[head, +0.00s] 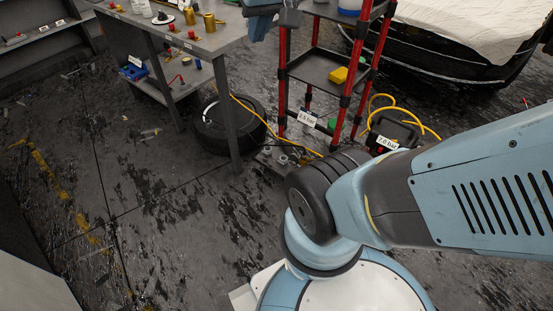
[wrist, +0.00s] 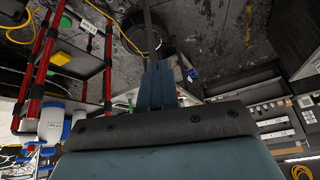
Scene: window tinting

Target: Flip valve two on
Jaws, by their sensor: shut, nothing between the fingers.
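My gripper (wrist: 158,78) is shut and empty in the wrist view, its two blue-grey fingers side by side. In the head view, small red-topped fittings stand on the grey workbench (head: 205,45), among them a left one (head: 171,27) and a right one (head: 191,34). More small red parts lie on its lower shelf. I cannot tell which, if any, is valve two; the small labels there are unreadable. In the wrist view the fingertips overlap the dark area near a tyre (wrist: 140,35), and I see no valve clearly at them.
A red-posted shelf cart (head: 318,70) with a yellow item (head: 338,75) stands right of the bench. A tyre (head: 228,122) lies under the bench. A yellow hose (head: 252,110) runs over the floor near a dark case (head: 394,128). The left floor is mostly open, with debris.

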